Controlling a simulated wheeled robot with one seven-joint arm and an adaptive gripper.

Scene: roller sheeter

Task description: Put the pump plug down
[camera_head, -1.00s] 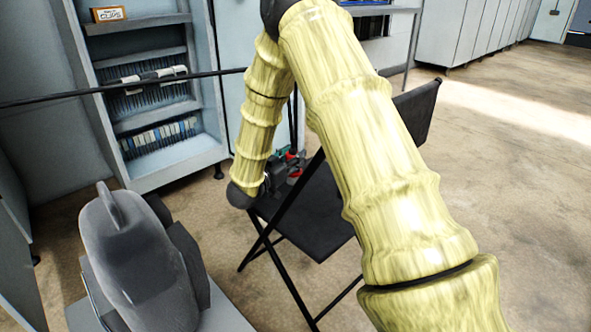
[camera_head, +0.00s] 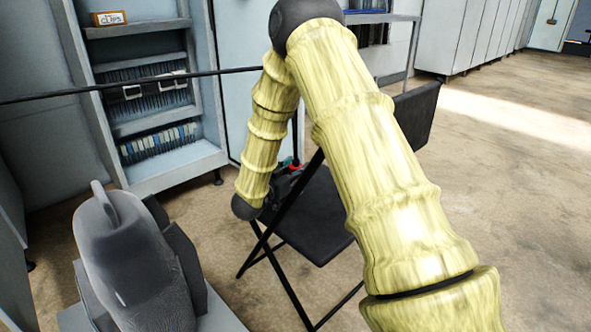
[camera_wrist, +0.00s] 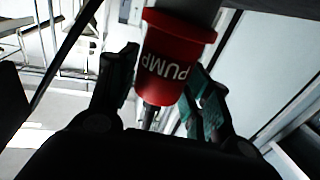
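The pump plug (camera_wrist: 176,58) is a red, cup-shaped body with a white "PUMP" label upside down in the wrist view. A grey part runs off the top edge, and a thin dark piece shows below. My gripper (camera_wrist: 163,62) has one finger on each side of it and appears shut on it. The right finger shows a green pad; exact contact is hard to see. In the head view my gripper (camera_head: 285,180) is small, dark and partly hidden behind my arm, above or beside a black folding chair (camera_head: 315,215). Some red shows there.
A cabinet with shelves (camera_head: 175,180) stands behind the chair at the left. A dark grey moulded object (camera_head: 130,260) is at the lower left. A thin black bar (camera_head: 120,87) crosses the left side. Open floor (camera_head: 500,210) lies to the right.

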